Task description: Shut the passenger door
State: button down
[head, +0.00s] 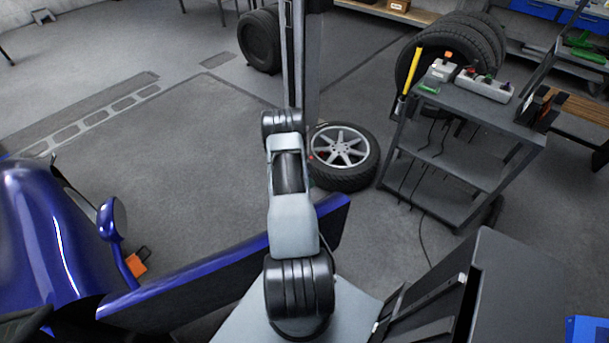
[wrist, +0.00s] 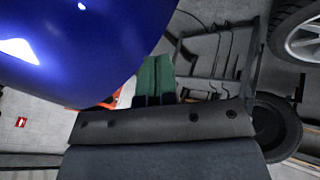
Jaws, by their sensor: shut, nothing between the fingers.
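The blue car's body (head: 45,235) is at the left of the head view, with a blue mirror (head: 111,219) on it. The passenger door (head: 195,283) stands open, reaching from the car toward the middle right. My arm crosses in front of the door's far part and hides some of it. My gripper is hidden in the head view. In the wrist view my gripper (wrist: 155,80) shows shut and empty, its fingers side by side. Glossy blue bodywork (wrist: 85,45) fills the upper left there, close to the fingers. I cannot tell whether they touch it.
A loose wheel (head: 343,155) lies on the floor beyond the door. A grey tool cart (head: 465,105) stands to its right, with a cable trailing on the floor. A dark post (head: 311,75) rises behind my arm. The floor left of centre (head: 170,170) is clear.

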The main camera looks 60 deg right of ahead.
jog(key=s+a+f+p, duration=0.1)
jog(key=s+f+p, duration=0.1)
jog(key=s, duration=0.3)
jog(key=shift+a+f, duration=0.35)
jog(key=shift+f, duration=0.5)
jog(key=shift+s, duration=0.1)
